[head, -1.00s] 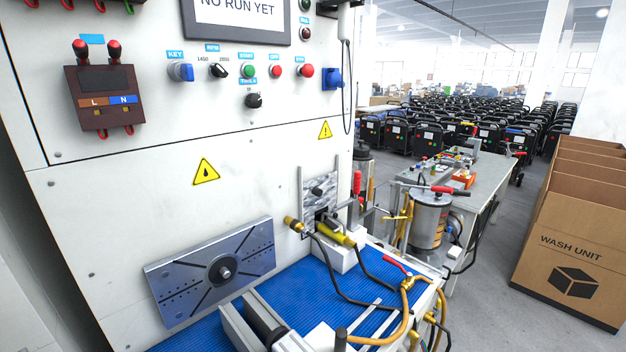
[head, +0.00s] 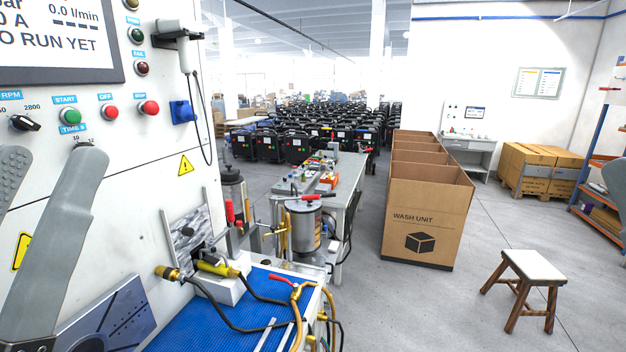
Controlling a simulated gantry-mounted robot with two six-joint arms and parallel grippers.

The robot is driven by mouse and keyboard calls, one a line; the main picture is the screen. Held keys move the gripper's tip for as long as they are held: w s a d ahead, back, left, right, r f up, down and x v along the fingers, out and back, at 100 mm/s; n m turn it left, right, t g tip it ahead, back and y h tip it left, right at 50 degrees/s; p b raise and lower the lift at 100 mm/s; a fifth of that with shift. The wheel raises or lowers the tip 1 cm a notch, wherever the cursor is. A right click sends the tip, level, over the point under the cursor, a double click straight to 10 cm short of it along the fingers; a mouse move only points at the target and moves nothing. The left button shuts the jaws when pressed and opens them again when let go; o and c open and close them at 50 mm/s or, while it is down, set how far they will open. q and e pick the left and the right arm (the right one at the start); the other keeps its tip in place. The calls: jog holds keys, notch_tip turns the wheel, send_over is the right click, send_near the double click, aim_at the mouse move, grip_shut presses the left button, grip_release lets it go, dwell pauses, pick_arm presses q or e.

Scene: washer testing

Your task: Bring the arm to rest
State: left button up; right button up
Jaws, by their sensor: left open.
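My left gripper (head: 48,165) is at the left edge, in front of the white test panel (head: 115,190). Its two grey fingers stand apart with nothing between them, so it is open and empty. The left finger is cut off by the picture edge. The rest of the left arm is mostly out of view. A grey curved piece (head: 614,180) at the right edge looks like part of my right gripper. Too little of it shows to tell how its jaws stand.
The bench with the blue mat (head: 205,318) holds hoses and brass fittings. A metal canister (head: 305,228) stands behind it, near a grey table (head: 345,185). A WASH UNIT carton (head: 425,225) and a wooden stool (head: 530,270) stand on the floor, with open floor between them.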

notch_tip(320, 180, up, 28)
jog(key=p, duration=2.5)
jog(key=shift+w, duration=0.1)
